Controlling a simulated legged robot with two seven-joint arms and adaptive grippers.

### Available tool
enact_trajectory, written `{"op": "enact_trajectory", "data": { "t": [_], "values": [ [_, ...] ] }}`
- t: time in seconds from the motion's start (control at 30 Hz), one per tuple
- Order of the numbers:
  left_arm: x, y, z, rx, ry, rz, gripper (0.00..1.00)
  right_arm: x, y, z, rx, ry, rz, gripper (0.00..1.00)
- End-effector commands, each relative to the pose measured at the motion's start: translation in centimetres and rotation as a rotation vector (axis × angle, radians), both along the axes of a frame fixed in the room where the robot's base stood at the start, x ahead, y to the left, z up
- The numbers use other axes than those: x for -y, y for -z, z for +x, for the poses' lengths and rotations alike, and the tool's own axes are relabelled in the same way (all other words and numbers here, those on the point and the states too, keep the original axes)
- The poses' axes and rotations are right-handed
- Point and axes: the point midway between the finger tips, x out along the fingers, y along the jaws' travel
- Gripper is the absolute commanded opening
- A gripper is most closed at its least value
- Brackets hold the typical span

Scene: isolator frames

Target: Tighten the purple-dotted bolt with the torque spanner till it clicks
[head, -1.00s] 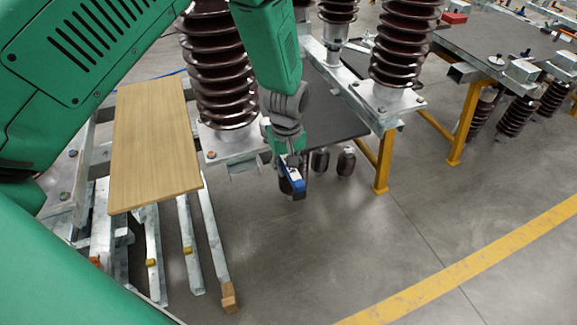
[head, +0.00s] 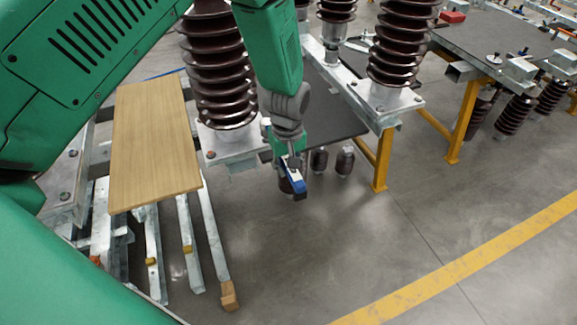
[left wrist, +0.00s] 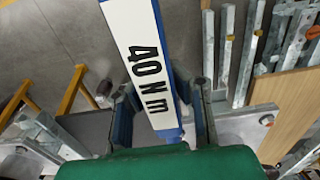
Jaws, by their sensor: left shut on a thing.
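The torque spanner (head: 293,180), blue with a white face, is held below my left gripper (head: 286,158). In the left wrist view the spanner (left wrist: 146,60) shows large "40 N m" lettering, and my left gripper (left wrist: 160,118) has a finger on each side of it. The gripper is shut on it, in the air in front of the nearest insulator's base plate. The spanner's working end is not clear. A bolt with an orange-red mark (head: 211,154) sits on that plate. I cannot make out a purple dot on any bolt. My right gripper is not in view.
Tall brown ribbed insulators (head: 218,70) stand close behind my left arm. A wooden board (head: 152,145) lies on the steel frame at left. A steel table on yellow legs (head: 383,160) is to the right. The grey floor at front right is clear.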

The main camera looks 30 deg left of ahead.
Motion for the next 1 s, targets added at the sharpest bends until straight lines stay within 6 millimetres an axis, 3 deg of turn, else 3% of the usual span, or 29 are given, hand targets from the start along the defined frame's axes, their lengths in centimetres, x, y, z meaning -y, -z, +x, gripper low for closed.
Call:
{"op": "enact_trajectory", "data": {
  "t": [1.0],
  "values": [
    [-0.44, 0.79, 0.15, 0.003, 0.000, 0.000, 0.00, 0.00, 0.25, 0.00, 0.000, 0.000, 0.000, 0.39]
  ]
}}
